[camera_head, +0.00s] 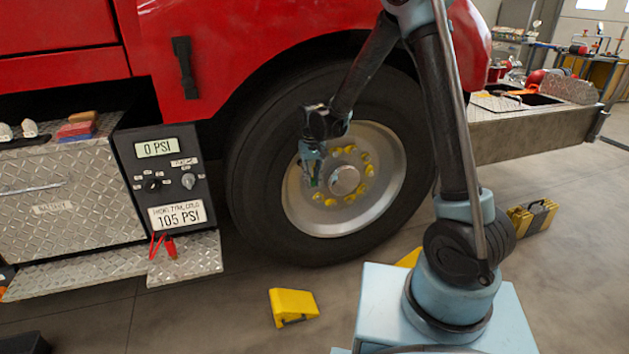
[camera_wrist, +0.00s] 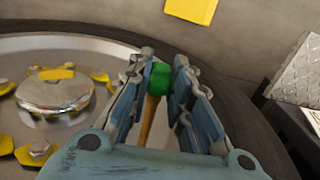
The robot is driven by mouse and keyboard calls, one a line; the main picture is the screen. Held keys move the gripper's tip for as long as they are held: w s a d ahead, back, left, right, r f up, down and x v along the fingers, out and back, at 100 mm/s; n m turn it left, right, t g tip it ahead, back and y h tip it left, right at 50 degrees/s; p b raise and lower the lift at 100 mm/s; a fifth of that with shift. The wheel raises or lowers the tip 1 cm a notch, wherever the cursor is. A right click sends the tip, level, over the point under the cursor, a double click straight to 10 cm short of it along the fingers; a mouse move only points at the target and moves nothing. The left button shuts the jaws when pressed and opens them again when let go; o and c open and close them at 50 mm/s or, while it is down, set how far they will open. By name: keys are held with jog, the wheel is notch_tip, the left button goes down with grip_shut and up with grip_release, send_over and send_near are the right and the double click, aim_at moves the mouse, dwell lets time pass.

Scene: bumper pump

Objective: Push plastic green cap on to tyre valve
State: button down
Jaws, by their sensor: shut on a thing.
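My gripper (camera_head: 312,172) is at the left part of the wheel's silver rim (camera_head: 385,190), inside the black tyre (camera_head: 250,170). In the wrist view my gripper (camera_wrist: 163,62) has its two blue-grey fingers on either side of the green cap (camera_wrist: 159,78) and is shut on it. A brass-coloured valve stem (camera_wrist: 147,122) runs between the fingers and lines up with the cap. I cannot tell whether the cap is seated on the stem or only touches it. In the head view the cap is a tiny green spot, mostly hidden by the fingers.
The silver hub (camera_head: 343,180) with yellow nut markers stands close beside my gripper. A pressure panel (camera_head: 165,180) reads 0 PSI at the left. A yellow chock (camera_head: 293,306) lies on the floor. Red bodywork (camera_head: 200,40) overhangs the tyre. The floor before the wheel is mostly clear.

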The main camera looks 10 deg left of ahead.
jog(key=shift+w, duration=0.15)
jog(key=c, duration=1.4)
grip_release()
notch_tip(320, 180, up, 12)
jog(key=f, duration=0.1)
jog(key=s+d+r+m, duration=0.1)
jog(key=d+r, duration=0.2)
jog(key=d, duration=0.4)
jog(key=s+d+r, duration=0.1)
jog(key=d+r, duration=0.2)
jog(key=d, duration=0.4)
jog(key=s+d+m+t, duration=0.1)
jog(key=s+d+m, duration=0.1)
jog(key=s+d, duration=0.7)
jog(key=s+d+m+t, duration=0.1)
jog(key=s+d, duration=0.3)
jog(key=d, duration=0.9)
jog(key=s+d+f+m, duration=0.2)
jog(key=s+d+f, duration=0.3)
jog(key=s, duration=0.4)
jog(key=shift+d+f, duration=0.35)
jog(key=shift+f, duration=0.5)
